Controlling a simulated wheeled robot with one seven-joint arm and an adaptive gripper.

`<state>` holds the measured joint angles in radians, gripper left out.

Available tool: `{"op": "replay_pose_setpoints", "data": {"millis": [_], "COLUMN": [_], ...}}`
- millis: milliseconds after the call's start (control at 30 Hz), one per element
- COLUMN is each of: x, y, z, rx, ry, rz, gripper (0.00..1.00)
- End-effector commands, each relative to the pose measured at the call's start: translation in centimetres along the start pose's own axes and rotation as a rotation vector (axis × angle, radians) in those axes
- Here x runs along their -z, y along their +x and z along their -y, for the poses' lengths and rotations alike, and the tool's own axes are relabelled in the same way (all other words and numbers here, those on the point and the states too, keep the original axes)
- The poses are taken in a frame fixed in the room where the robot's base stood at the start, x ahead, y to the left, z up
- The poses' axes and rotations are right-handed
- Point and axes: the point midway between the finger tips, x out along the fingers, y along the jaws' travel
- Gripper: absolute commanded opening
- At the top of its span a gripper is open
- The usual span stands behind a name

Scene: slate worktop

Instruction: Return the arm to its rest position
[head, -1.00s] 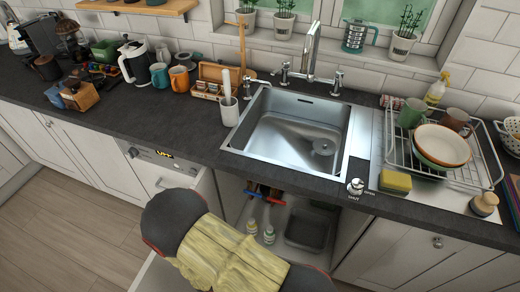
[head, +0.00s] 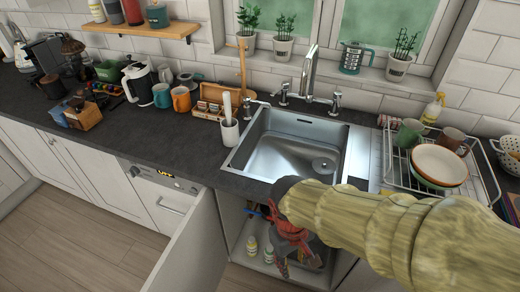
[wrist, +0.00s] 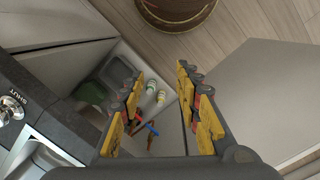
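My gripper (head: 290,238) hangs in front of the open cupboard (head: 238,268) under the sink. My arm comes in from the lower right and crosses the worktop's front edge in the head view. In the wrist view my gripper (wrist: 158,82) has its two yellow-padded fingers wide apart, with nothing between them. Past the fingers the cupboard floor shows, with white bottles (wrist: 155,96) and a grey basin (wrist: 117,72). From these views I cannot tell whether the gripper is clear of the cupboard opening.
The cupboard door (head: 190,255) stands open to the left of my gripper. The sink (head: 290,150) and a dish rack (head: 487,180) lie behind my arm. A knob marked SHUT (wrist: 12,108) shows on the worktop edge. Wooden floor (head: 85,235) is free at left.

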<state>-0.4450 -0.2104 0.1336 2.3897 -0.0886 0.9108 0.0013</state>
Motion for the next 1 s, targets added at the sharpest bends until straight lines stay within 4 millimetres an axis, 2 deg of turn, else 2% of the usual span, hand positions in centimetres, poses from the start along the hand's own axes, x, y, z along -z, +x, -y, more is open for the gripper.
{"op": "replay_pose_setpoints", "data": {"millis": [33, 100, 533, 600, 700, 1000], "x": [-0.3, -0.7, -5.5, -6.2, -6.7, -6.8], "y": [-1.7, -3.6, -14.8, -15.7, -16.0, -15.9], "z": [-0.7, -1.6, -8.6, -9.4, -10.1, -10.4], "rx": [0.015, 0.033, -0.014, -0.029, -0.038, -0.040], "ry": [0.053, 0.117, 0.437, 0.473, 0.504, 0.514], "rz": [-0.057, -0.126, -0.511, -0.542, -0.551, -0.547], "gripper": [0.33, 0.33, 0.33, 0.33, 0.33, 0.33]}}
